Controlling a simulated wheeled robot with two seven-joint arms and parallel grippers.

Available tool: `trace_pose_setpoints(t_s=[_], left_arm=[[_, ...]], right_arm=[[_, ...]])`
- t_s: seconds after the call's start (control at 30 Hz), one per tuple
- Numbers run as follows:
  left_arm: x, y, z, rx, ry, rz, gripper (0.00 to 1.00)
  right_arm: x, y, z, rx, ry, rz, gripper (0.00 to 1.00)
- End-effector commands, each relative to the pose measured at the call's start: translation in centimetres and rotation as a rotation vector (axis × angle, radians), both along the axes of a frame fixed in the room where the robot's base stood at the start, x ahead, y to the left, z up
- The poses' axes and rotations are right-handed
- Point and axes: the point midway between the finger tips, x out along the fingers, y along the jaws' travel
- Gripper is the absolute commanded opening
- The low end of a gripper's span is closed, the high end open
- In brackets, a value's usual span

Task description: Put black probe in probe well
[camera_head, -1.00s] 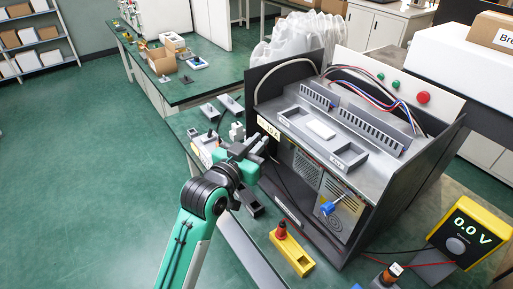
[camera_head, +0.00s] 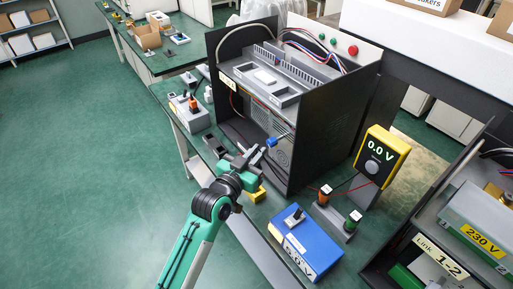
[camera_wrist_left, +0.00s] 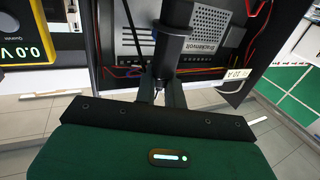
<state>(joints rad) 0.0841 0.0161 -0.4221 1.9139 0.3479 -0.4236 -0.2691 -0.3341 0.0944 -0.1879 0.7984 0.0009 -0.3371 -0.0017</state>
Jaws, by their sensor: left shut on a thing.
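My left gripper (camera_head: 248,163) is in front of the open dark cabinet, near its lower front. In the left wrist view its fingers (camera_wrist_left: 165,92) are shut on a dark, upright cylinder, which looks like the black probe (camera_wrist_left: 172,45). In the head view the probe cannot be made out clearly against the gripper. A grey holder (camera_head: 333,220) stands right of the cabinet, with an orange-collared piece (camera_head: 324,196) and a green-collared piece (camera_head: 352,222) upright in it. I cannot tell for sure which opening is the probe well.
A yellow meter (camera_head: 383,157) reading 0.0 V stands right of the cabinet (camera_head: 342,120). A blue box (camera_head: 308,248) lies in front of the holder. A yellow block (camera_head: 257,194) is partly behind my arm. Another cabinet (camera_head: 480,165) stands at the right. Thin leads run near the holder.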

Motion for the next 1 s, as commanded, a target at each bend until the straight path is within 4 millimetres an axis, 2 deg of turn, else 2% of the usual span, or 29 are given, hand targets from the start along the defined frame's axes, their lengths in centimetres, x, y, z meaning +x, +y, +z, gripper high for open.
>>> trace_pose_setpoints(t_s=[0.13, 0.33, 0.5, 0.57, 0.67, 1.0], left_arm=[[0.0, 0.0, 0.0, 0.000, 0.000, 0.000, 0.00], [0.0, 0.0, 0.0, 0.000, 0.000, 0.000, 0.00], [0.0, 0.0, 0.2, 0.002, 0.002, 0.003, 0.00], [0.0, 0.0, -0.9, 0.002, 0.001, 0.003, 0.00], [0.0, 0.0, -2.0, 0.002, 0.002, 0.004, 0.00], [0.0, 0.0, -5.0, 0.001, 0.002, 0.003, 0.00]], right_arm=[[1.3, 1.3, 0.2, 0.015, -0.018, -0.002, 0.46], [1.6, 1.8, 0.4, 0.022, -0.021, -0.004, 0.46], [0.7, 1.3, 0.9, 0.016, -0.013, -0.003, 0.46], [-0.2, 0.9, -0.4, 0.010, 0.004, -0.002, 0.46], [-0.8, 0.3, -0.9, 0.001, 0.018, 0.000, 0.46], [3.9, 0.5, -0.5, 0.003, -0.032, 0.000, 0.46]])
